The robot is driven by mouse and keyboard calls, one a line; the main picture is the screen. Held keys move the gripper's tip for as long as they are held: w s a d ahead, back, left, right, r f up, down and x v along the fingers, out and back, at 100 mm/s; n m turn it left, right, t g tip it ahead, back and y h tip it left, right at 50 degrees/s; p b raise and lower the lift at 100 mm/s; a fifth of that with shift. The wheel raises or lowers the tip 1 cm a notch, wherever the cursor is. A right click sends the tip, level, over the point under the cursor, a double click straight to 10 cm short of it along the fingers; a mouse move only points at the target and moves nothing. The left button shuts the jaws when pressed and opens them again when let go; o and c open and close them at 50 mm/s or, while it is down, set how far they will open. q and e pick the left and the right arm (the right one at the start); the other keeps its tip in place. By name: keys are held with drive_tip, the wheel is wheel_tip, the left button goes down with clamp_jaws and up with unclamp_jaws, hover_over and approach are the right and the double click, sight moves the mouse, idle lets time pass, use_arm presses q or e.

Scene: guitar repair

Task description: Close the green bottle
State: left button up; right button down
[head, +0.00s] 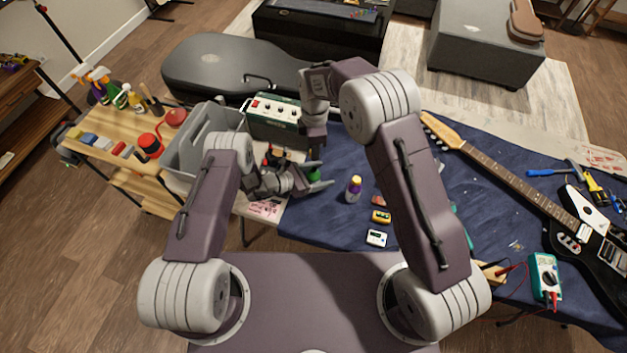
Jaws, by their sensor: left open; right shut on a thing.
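The green bottle (314,175) stands on the blue cloth near its left edge, mostly hidden by my grippers; only a small green part shows. My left gripper (320,182) is open, low at the bottle, with its fingers pointing right; I cannot tell whether they touch it. My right gripper (316,154) points down just above the bottle. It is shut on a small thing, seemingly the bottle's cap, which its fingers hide. I cannot tell whether the cap touches the bottle's neck.
A white bottle with purple and yellow top (354,188) stands right of the grippers. A green amplifier box (277,120) and a grey bin (196,142) stand behind and left. Small pedals (380,217), a guitar (545,195) and a multimeter (544,278) lie to the right.

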use_arm(q)
clamp_jaws()
use_arm(e)
drive_tip(key=shift+f, duration=2.5)
drive_tip(key=shift+f, duration=0.9)
drive_tip(key=shift+f, duration=0.55)
